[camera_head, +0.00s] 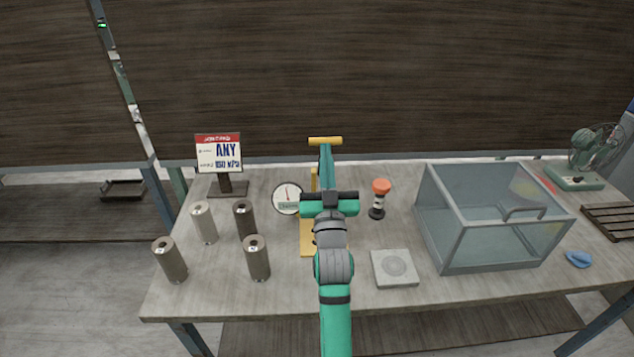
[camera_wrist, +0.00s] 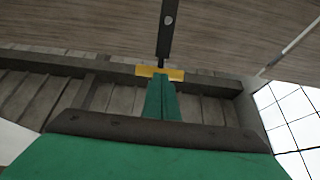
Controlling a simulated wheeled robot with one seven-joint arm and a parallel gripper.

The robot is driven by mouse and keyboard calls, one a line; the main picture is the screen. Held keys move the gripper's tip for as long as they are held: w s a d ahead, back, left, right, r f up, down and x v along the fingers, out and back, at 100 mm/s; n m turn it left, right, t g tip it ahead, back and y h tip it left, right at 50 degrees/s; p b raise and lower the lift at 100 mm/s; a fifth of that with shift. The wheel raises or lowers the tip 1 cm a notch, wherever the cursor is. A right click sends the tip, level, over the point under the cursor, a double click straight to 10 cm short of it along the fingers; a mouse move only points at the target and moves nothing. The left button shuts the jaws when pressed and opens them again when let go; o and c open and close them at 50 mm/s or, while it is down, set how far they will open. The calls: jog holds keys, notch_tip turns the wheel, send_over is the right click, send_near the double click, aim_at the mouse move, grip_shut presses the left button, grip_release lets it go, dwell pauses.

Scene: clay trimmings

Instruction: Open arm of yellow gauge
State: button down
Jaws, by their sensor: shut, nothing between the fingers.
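The yellow gauge stands on the table, largely hidden behind my arm. Its round white dial (camera_head: 287,198) with a red needle shows to the left of my wrist, and part of its yellow base (camera_head: 307,240) shows lower down. Its arm ends in a yellow crossbar (camera_head: 325,141), high above the table; the bar also shows in the wrist view (camera_wrist: 146,71), with a dark strip (camera_wrist: 167,30) beyond it. My gripper (camera_head: 326,150) is shut and empty, its green fingertips (camera_wrist: 162,88) at the middle of the crossbar. I cannot tell whether they touch it.
Several metal cylinders (camera_head: 204,222) and a sign (camera_head: 218,154) stand at the left. An orange-topped item (camera_head: 380,190), a flat grey block (camera_head: 394,268) and a glass box (camera_head: 480,268) are at the right. A fan (camera_head: 590,150) stands at the far right.

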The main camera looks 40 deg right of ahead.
aim_at(323, 140)
jog(key=x, duration=0.4)
jog(key=shift+w+a+r, duration=0.1)
jog(key=shift+a+r, duration=0.05)
jog(key=shift+r, duration=0.3)
jog(key=shift+w+d+r, duration=0.25)
jog(key=shift+w+d, duration=0.05)
jog(key=shift+d, duration=0.05)
jog(key=shift+a, duration=0.1)
